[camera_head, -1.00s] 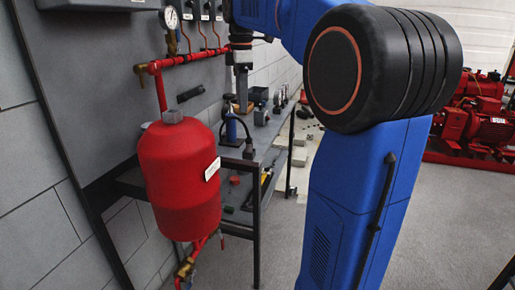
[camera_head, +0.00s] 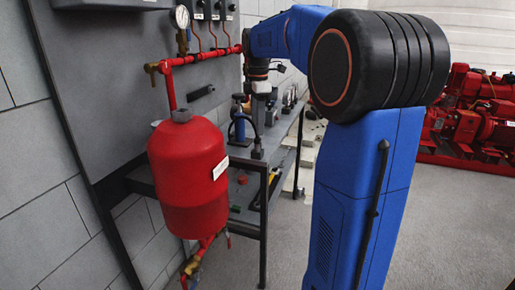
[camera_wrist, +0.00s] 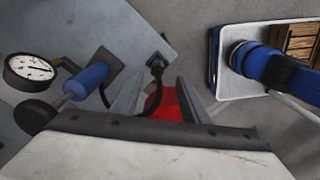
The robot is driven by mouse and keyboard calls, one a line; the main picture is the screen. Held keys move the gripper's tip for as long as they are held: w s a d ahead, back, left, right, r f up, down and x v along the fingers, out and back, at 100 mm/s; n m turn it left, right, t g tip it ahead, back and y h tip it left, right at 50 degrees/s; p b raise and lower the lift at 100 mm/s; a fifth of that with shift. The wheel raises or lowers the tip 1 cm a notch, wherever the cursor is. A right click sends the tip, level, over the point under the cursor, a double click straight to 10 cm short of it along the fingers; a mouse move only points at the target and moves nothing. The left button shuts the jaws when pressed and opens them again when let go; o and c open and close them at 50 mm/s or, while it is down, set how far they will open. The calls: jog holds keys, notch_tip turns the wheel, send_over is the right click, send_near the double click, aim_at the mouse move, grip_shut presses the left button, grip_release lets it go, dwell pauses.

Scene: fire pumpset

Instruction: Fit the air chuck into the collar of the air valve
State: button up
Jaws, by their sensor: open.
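The black air chuck (camera_wrist: 157,62) with its hose stands near the corner of the grey bench in the wrist view. It also shows upright at the bench corner in the head view (camera_head: 257,150). My gripper (camera_wrist: 160,86) is open and empty, with its two fingers apart and the chuck seen beyond the gap between them. In the head view my gripper (camera_head: 258,108) points down above the bench, over the chuck's area. The red tank (camera_head: 188,170) hangs left of the bench; red also shows between the fingers. I cannot make out the air valve's collar.
A blue hand pump (camera_wrist: 86,82) with a round gauge (camera_wrist: 30,68) stands on the bench (camera_wrist: 140,28) near the chuck. Red pipework (camera_head: 205,55) and a gauge (camera_head: 181,17) are on the grey panel. Red pumps (camera_head: 470,120) stand at the far right.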

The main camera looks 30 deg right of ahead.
aim_at(258, 138)
jog(key=shift+w+d+f, duration=0.1)
jog(key=shift+w+f, duration=0.05)
jog(key=shift+f, duration=1.5)
jog(key=shift+w+d+f, duration=0.1)
jog(key=shift+f, duration=1.55)
grip_shut()
